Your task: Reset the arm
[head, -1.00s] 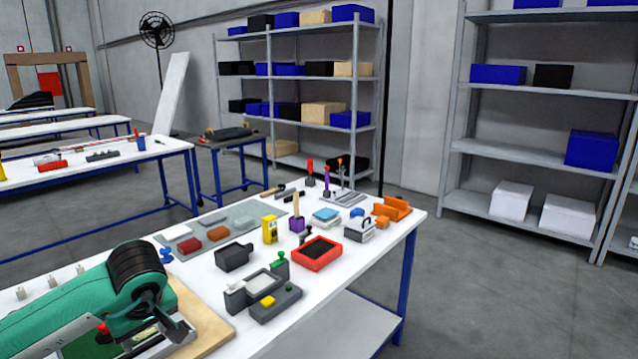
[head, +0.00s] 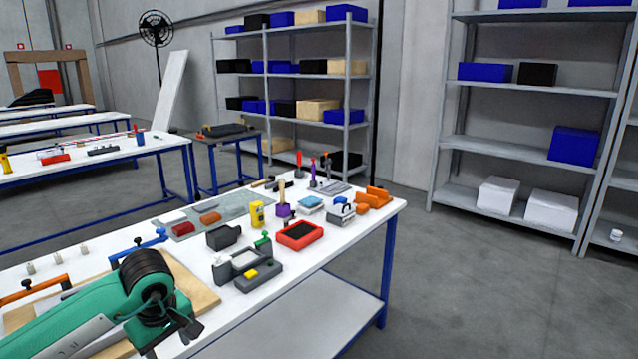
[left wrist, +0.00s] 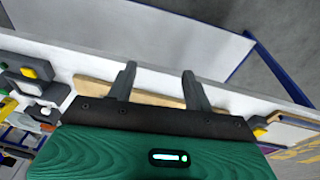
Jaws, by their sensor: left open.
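My left arm, a green link with a black joint, comes in from the lower left of the head view. My left gripper (head: 185,335) is at the bottom of that view, by the near edge of the white workbench and the wooden board. The left wrist view shows the gripper (left wrist: 160,85) with its two dark fingers apart and nothing between them. The fingers reach across the board toward the bench's edge. My right gripper is in neither view.
The white workbench (head: 335,243) holds a wooden board (head: 195,283), a grey box-like fixture (head: 240,262), a red tray (head: 299,235), a yellow device (head: 257,213) and several tools. Shelves with boxes stand behind. The floor to the right is clear.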

